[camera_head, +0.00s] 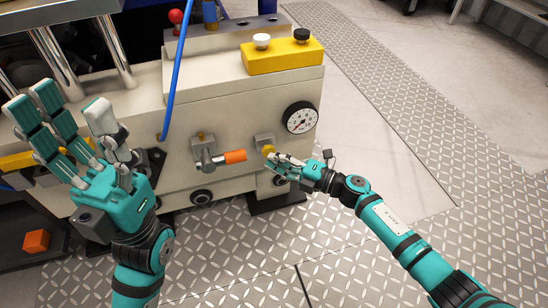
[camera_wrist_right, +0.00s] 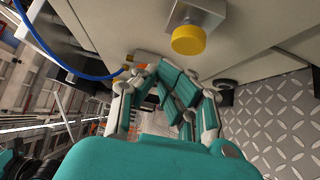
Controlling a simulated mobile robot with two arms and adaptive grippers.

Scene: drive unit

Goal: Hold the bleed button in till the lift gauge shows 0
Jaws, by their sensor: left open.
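The yellow bleed button (camera_head: 267,150) sits on a grey block on the machine's front; in the right wrist view (camera_wrist_right: 188,40) it stands clear of my fingers. The round lift gauge (camera_head: 300,117) is above and right of it, with a white dial; its needle is too small to read surely. My right gripper (camera_head: 274,161) is just below and in front of the button, its fingers drawn together with nothing seen between them. It also shows in the right wrist view (camera_wrist_right: 154,72). My left gripper (camera_head: 62,112) is open and empty, raised at the left.
A lever with an orange grip (camera_head: 234,156) is left of the button. A yellow box (camera_head: 282,56) with a white and a black knob is on top. A blue hose (camera_head: 177,75) hangs down the front. An orange cube (camera_head: 36,241) lies low left. The plated floor right is clear.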

